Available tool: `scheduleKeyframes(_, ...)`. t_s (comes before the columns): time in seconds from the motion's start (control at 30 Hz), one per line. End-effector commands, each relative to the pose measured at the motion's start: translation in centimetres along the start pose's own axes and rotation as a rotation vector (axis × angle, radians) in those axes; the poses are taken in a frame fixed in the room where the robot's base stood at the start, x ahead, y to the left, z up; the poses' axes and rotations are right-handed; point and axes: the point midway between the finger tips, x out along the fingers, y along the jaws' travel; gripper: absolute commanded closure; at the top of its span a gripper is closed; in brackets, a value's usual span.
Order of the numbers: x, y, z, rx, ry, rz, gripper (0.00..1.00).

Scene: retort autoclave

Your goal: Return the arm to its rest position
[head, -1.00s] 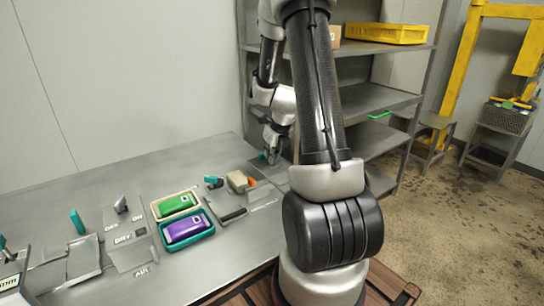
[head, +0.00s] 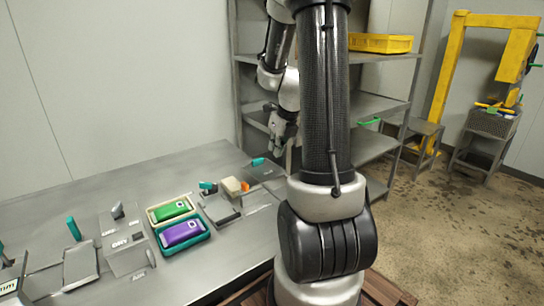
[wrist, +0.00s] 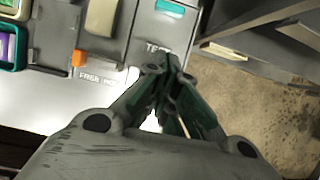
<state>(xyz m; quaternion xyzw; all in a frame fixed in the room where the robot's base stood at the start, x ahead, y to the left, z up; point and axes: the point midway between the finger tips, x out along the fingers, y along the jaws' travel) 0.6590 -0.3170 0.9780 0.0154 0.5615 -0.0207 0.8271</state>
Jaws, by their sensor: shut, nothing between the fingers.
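My gripper (head: 278,148) hangs from my raised arm above the right end of the steel bench (head: 120,195), in front of the shelf rack. In the wrist view my gripper (wrist: 172,66) has its fingers together with nothing between them. The fingertips are above the bench's right edge, near the label that reads "TEST". My arm's thick black link stands in the front of the head view and hides part of the rack and bench.
On the bench are a green pack (head: 172,209) and a purple pack (head: 181,234) in trays, a beige block (head: 232,186) and an orange piece (wrist: 78,58). A steel shelf rack (head: 385,105) holds a yellow crate (head: 381,43). The floor at right (head: 450,220) is open.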

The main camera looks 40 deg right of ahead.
Motion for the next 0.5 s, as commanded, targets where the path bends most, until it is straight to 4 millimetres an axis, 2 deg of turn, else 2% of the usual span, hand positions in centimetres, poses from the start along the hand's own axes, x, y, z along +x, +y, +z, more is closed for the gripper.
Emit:
scheduleKeyframes(0.1,-0.62,0.03,-0.05,0.001,0.001,0.001,1.00)
scheduleKeyframes(0.33,-0.69,0.04,-0.06,-0.018,0.002,0.001,1.00)
scheduleKeyframes(0.43,-0.68,0.16,-0.20,-0.129,0.007,0.006,1.00)
scheduleKeyframes(0.5,-0.71,0.44,-0.63,-0.287,0.024,0.023,1.00)
